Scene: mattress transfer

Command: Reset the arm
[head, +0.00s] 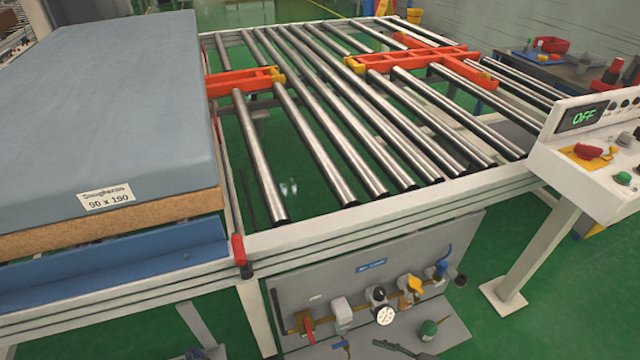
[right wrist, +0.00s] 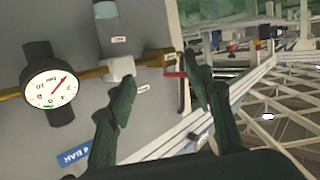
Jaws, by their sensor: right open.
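My right gripper (right wrist: 162,88) shows only in the right wrist view. Its two dark green fingers are spread apart with nothing between them. Beyond the fingers is a grey panel (right wrist: 150,35) with a brass pipe, a round pressure gauge (right wrist: 50,90) at the left and a clear cylinder on a white fitting (right wrist: 120,68). A red handle (right wrist: 175,74) shows behind the gap between the fingers. Neither arm shows in the head view, and my left gripper is in no view.
A grey-blue mattress (head: 110,100) lies on the left side of the frame. A roller conveyor (head: 310,130) with orange-red crosspieces (head: 420,62) fills the middle. A control box (head: 600,160) reading OFF stands at the right. A valve panel (head: 330,285) hangs below the front rail.

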